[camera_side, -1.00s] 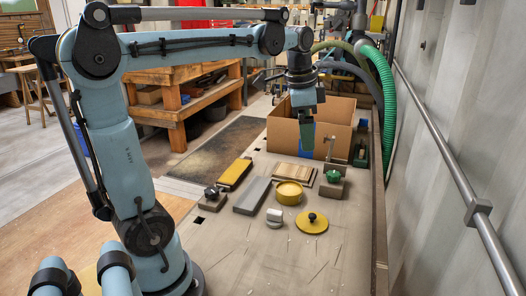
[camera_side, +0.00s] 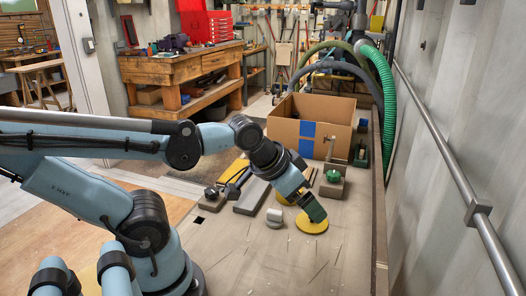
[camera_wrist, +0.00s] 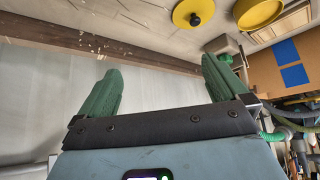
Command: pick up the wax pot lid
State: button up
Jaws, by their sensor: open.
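The wax pot lid is a flat yellow disc (camera_side: 312,228) lying on the bench in the side view. Its black knob is hidden there behind my gripper (camera_side: 316,211), which is tilted down over the lid. In the wrist view the lid (camera_wrist: 184,17) with its black knob is at the top edge. My gripper's green fingers (camera_wrist: 160,65) stand wide apart there, with nothing between them. The lid lies outside the gap. I cannot tell how far the fingertips are from it. The yellow wax pot (camera_wrist: 258,12) is beside the lid; my gripper mostly covers it in the side view.
A grey-white block (camera_side: 274,218) lies left of the lid. A grey slab (camera_side: 251,196) and a tool with a green knob (camera_side: 333,180) are farther back. A cardboard box (camera_side: 310,125) stands at the back. The bench in front of the lid is clear.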

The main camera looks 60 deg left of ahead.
jog(key=w+a+f+m+g, duration=0.1)
jog(key=w+a+m+g, duration=0.1)
jog(key=w+a+g, duration=0.55)
jog(key=shift+w+d+f, duration=0.1)
jog(key=shift+w+f, duration=0.1)
jog(key=shift+f, duration=1.9)
jog(key=shift+w+f, duration=0.15)
jog(key=shift+f, duration=2)
jog(key=shift+w+d+f, duration=0.1)
jog(key=shift+w+f, duration=0.1)
jog(key=shift+f, duration=1.9)
jog(key=shift+c, duration=0.2)
jog(key=c, duration=0.7)
jog(key=shift+r, duration=0.1)
